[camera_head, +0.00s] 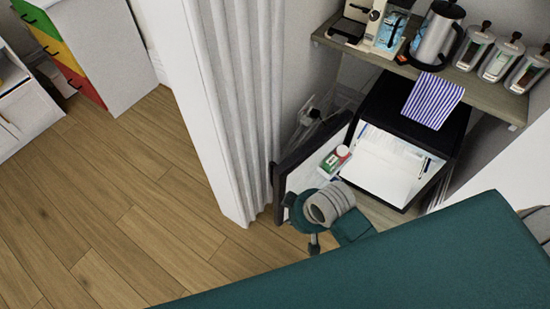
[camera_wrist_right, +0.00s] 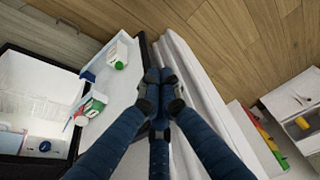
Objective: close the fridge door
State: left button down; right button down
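The small black fridge (camera_head: 457,134) stands under a shelf with its front open, showing a white interior. Its door (camera_head: 302,178) is swung wide open to the left, close to the white curtain, with a carton and a red-capped container in its inner racks. In the right wrist view the door's white inner side (camera_wrist_right: 118,98) lies left of my right gripper (camera_wrist_right: 160,82). The fingertips are together and empty, beside the door's dark edge; I cannot tell whether they touch it. In the head view my wrist partly hides the door's lower end. My left gripper is not in view.
The white curtain (camera_head: 243,95) hangs just left of the door. A striped cloth (camera_head: 432,100) lies on the fridge top. Wooden floor (camera_head: 120,205) is clear on the left.

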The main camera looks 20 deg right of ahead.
jog(key=w+a+r+n, duration=0.1)
jog(key=w, duration=0.5)
jog(key=w+a+r+n, duration=0.1)
jog(key=w+a+r, duration=0.1)
jog(key=w, duration=0.3)
notch_tip(320, 180, up, 3)
send_over(273, 165)
notch_tip(273, 165, down, 9)
jog(key=shift+f+p, duration=0.1)
jog(key=shift+p, duration=0.25)
jog(key=shift+s+d+f, duration=0.1)
jog(key=shift+s+d, duration=0.15)
jog(key=shift+s, duration=0.3)
jog(key=shift+s, duration=0.1)
